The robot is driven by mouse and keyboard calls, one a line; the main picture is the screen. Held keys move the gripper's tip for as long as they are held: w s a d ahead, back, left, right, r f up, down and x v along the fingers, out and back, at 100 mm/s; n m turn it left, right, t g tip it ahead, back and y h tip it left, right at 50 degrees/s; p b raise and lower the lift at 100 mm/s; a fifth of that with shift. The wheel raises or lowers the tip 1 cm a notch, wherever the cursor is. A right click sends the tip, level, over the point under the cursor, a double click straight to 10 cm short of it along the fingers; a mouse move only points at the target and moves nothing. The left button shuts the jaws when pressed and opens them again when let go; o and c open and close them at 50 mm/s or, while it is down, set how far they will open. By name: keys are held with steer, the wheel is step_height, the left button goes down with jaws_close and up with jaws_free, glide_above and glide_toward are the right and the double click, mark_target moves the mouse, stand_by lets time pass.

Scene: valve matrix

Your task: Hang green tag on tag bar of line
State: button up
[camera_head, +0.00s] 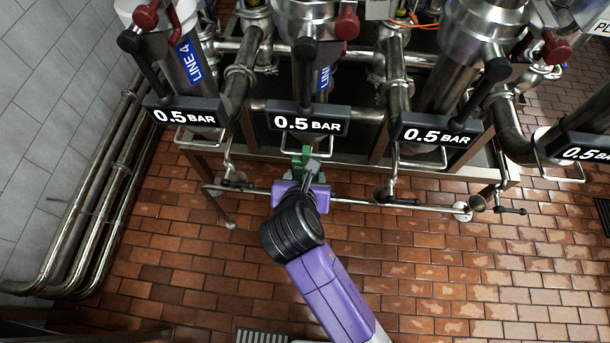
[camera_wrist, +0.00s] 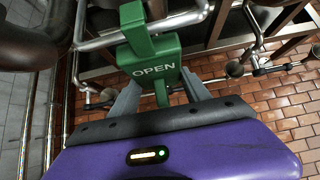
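The green tag (camera_wrist: 155,65), marked OPEN, is between the two grey fingers of my gripper (camera_wrist: 160,90) in the wrist view. The fingers look shut on its lower part, and its hooked top points away from me. In the head view the tag (camera_head: 299,159) is small and green, held by my gripper (camera_head: 308,172) just below the second display from the left. A metal tag bar (camera_wrist: 178,22) passes by the tag's upper part in the wrist view. I cannot tell whether the hook is over it or only beside it.
Display boxes reading 0.5 BAR (camera_head: 308,119) hang in a row, each with a bar below. A horizontal pipe with small valve handles (camera_head: 400,203) runs at my gripper's level. Steel pipes (camera_head: 90,220) line the left wall. The tiled floor (camera_head: 450,270) is open at right.

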steer(key=o, duration=0.5)
steer(key=v, duration=0.8)
steer(key=w+a+r+m+t+y, duration=0.25)
steer(key=a+r+m+y, duration=0.2)
steer(key=m, duration=0.35)
steer(key=s+d+r+m+t+h, duration=0.1)
steer(key=s+d+m, duration=0.8)
steer(key=s+d+r+m+t+h, duration=0.1)
steer(key=s+d+m, duration=0.7)
steer(key=d+m, duration=0.1)
steer(key=s+d+r+m+t+h, duration=0.1)
steer(key=s+d+r+m+h, duration=0.1)
steer(key=s+d+m, duration=0.7)
steer(key=shift+s+d+m, duration=0.2)
steer(key=shift+s+m, duration=0.1)
steer(key=shift+s, duration=0.05)
